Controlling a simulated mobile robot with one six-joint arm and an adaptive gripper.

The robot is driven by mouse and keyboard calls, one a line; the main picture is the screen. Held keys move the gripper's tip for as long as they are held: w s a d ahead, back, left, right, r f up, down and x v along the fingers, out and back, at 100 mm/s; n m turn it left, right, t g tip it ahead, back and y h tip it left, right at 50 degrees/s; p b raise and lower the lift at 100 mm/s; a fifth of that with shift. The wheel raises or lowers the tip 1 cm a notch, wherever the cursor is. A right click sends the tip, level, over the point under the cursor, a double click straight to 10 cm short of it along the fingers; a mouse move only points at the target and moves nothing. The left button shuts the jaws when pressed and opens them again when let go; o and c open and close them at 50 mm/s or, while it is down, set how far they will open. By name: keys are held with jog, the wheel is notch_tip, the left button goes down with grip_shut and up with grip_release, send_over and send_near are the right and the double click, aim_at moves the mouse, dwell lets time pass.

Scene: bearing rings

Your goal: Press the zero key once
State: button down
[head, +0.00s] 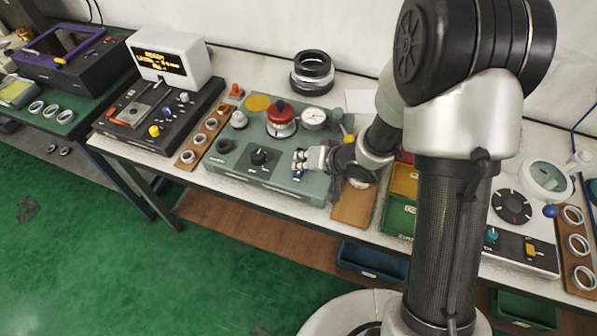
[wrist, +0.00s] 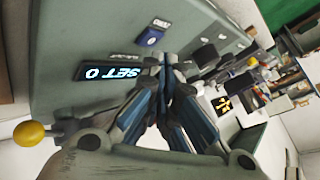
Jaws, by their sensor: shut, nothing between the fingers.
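The grey-green gauge station (head: 228,165) stands on the bench in the head view. A blue key (wrist: 150,37) with a small pale mark sits on its panel in the wrist view; it also shows just below my gripper in the head view (head: 297,175). I take it for the zero key, but its label is too small to read. A lit display (wrist: 103,72) on the same panel reads "SET 0". My gripper (wrist: 165,62) is shut and empty, its tips close to the panel beside the blue key. Whether the tips touch the panel cannot be told.
On the station are a red-topped part (head: 281,117), a dial gauge (head: 313,118) and a black knob (head: 259,157). A ring rack (head: 203,140) lies to the left, green and yellow bins (head: 400,215) to the right. A yellow ball knob (wrist: 29,133) stands near my gripper.

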jog(key=shift+f, duration=0.15)
jog(key=shift+f, duration=0.3)
jog(key=shift+f, duration=0.3)
dwell(0.6)
dwell(0.3)
jog(key=shift+r+p, duration=0.75)
jog(key=shift+p, duration=0.05)
jog(key=shift+r, duration=0.1)
notch_tip(320, 180, up, 5)
jog(key=p, duration=0.5)
dwell(0.5)
